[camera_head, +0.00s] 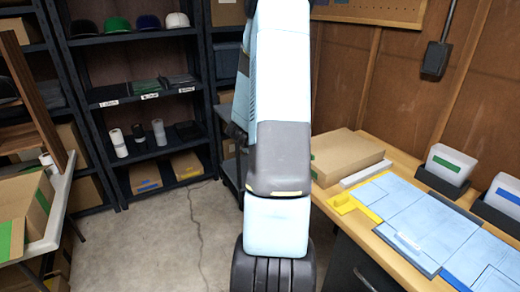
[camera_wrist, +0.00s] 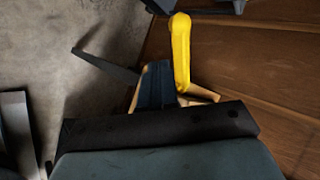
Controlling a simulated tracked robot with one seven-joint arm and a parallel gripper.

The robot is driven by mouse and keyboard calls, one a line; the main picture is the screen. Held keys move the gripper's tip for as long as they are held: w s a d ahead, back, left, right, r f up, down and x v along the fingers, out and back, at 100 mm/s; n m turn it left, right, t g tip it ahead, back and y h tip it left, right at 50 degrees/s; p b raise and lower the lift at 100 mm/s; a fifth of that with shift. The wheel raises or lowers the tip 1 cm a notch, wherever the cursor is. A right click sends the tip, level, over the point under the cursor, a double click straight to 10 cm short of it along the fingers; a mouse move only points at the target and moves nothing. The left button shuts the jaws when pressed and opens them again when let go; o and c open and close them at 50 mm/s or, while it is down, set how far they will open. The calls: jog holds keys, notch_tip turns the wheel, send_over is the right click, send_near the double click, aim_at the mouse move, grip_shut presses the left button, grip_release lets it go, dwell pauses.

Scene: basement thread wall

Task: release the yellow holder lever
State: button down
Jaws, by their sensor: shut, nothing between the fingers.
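The yellow holder lever (camera_wrist: 181,48) shows in the wrist view as a smooth bar with a rounded upper end. It runs nearly straight up and down the picture, in front of the brown wooden wall. My gripper (camera_wrist: 157,78) is shut and empty, its dark fingers just left of the lever's lower part. I cannot tell whether they touch it. The lever's lower end is close to the tan parts beside my fingers. In the head view my own arm fills the middle, and neither my gripper nor the lever can be made out.
In the head view a wooden workbench (camera_head: 380,146) at right carries a cardboard box (camera_head: 343,153), blue mats (camera_head: 420,225) and bins (camera_head: 447,163). Dark shelves (camera_head: 140,92) stand at back left. A table with cartons (camera_head: 25,212) stands at left. Concrete floor (camera_head: 165,245) is open between.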

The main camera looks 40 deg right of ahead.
jog(key=shift+v, duration=0.95)
jog(key=w+a+r+n+t+y, duration=0.2)
jog(key=a+r+n, duration=0.3)
jog(key=a+r, duration=0.3)
jog(key=w+a+r+n+t+y, duration=0.2)
jog(key=a+r+n, duration=0.4)
jog(key=a, duration=0.4)
jog(key=s+a+r+n+y, duration=0.2)
jog(key=s+a+r+n, duration=0.15)
jog(key=a, duration=0.25)
jog(key=s+a+r+n+y, duration=0.1)
jog(key=s+a+r+n, duration=0.25)
jog(key=a, duration=0.25)
jog(key=s+a+r+n+g, duration=0.1)
jog(key=s+a+r+n, duration=0.1)
jog(key=s+n, duration=0.4)
jog(key=s+a+r+n+g+y, duration=0.1)
jog(key=s+a+n, duration=0.4)
jog(key=s, duration=0.8)
jog(key=shift+s+r+n+g, duration=0.35)
jog(key=shift+r+g, duration=0.25)
jog(key=shift+r, duration=0.55)
